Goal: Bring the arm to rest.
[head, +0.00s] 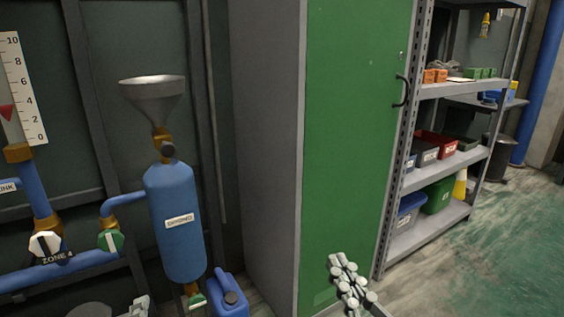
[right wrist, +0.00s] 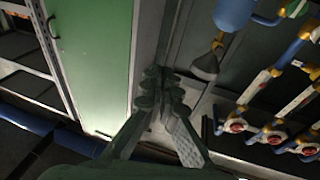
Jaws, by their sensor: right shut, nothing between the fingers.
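My right gripper (head: 343,268) is at the bottom of the head view, in front of the lower part of the green cabinet door. Its fingers are together and hold nothing. In the right wrist view the two fingers (right wrist: 158,85) meet at their tips, with the grey side of the cabinet and the dark wall behind them. A small grey piece of what looks like my left gripper (head: 140,306) shows at the bottom edge of the head view. Too little of it shows to tell its state.
A blue tank (head: 172,225) with a metal funnel (head: 153,92) above stands left, beside blue pipes with valves. A blue jug (head: 229,292) stands near its foot. The green cabinet (head: 345,130) is centre, a shelf rack (head: 440,165) with bins to its right. The floor at lower right is clear.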

